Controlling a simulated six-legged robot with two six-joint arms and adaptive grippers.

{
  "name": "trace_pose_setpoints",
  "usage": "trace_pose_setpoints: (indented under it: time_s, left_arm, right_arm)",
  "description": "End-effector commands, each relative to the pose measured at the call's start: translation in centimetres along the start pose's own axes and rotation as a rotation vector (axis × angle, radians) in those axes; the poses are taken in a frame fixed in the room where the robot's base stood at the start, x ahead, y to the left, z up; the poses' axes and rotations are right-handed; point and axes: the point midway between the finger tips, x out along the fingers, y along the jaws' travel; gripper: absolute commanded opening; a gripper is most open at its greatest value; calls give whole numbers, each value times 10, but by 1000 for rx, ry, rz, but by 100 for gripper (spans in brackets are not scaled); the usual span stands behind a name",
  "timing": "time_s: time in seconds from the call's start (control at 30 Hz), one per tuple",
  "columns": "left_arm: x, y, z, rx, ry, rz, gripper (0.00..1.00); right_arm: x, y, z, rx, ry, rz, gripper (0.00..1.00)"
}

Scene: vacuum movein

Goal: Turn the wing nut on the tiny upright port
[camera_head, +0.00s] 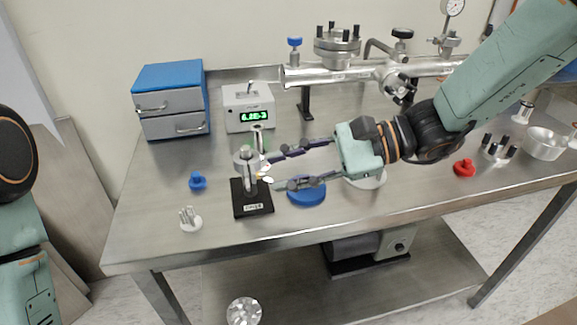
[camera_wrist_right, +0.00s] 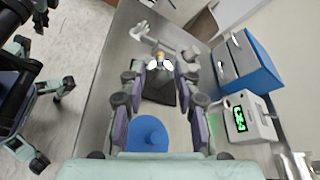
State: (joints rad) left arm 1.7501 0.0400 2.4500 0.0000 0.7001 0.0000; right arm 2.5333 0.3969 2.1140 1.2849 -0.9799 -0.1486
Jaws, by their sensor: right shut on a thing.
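The tiny upright port (camera_head: 245,160) is a small metal fitting standing on a black base plate (camera_head: 252,207) with a label, left of the table's middle. A small wing nut (camera_wrist_right: 160,66) with pale wings and a brassy middle sits at the port in the right wrist view. My right gripper (camera_head: 263,166) reaches in from the right, with its fingertips on either side of the wing nut, shut on it. The fingers partly hide the port. Part of my left arm (camera_head: 35,285) shows at the left edge; its gripper is not clearly seen.
A blue disc (camera_head: 307,191) lies under the right fingers. A gauge box (camera_head: 248,106) with a green display and a blue-topped drawer unit (camera_head: 171,101) stand behind. A blue knob (camera_head: 198,181) and a white piece with pins (camera_head: 190,219) lie left. Metal piping (camera_head: 340,73) runs along the back.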

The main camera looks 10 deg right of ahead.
Motion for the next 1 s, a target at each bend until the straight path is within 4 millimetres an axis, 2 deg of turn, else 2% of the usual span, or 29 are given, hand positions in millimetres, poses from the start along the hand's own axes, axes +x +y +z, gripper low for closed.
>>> trace_pose_setpoints:
  time_s: [0.03,0.3,0.57,1.0]
  left_arm:
    - [0,0,0,0,0,0,28]
    - [0,0,0,0,0,0,28]
    - [-8,0,0,0,0,0,28]
    - [-62,0,0,0,0,0,28]
  right_arm:
    - [0,0,0,0,-1,0,22]
    - [0,0,0,0,-1,1,0]
    - [0,-1,2,27,-1,14,0]
    - [-1,-5,4,270,-1,117,0]
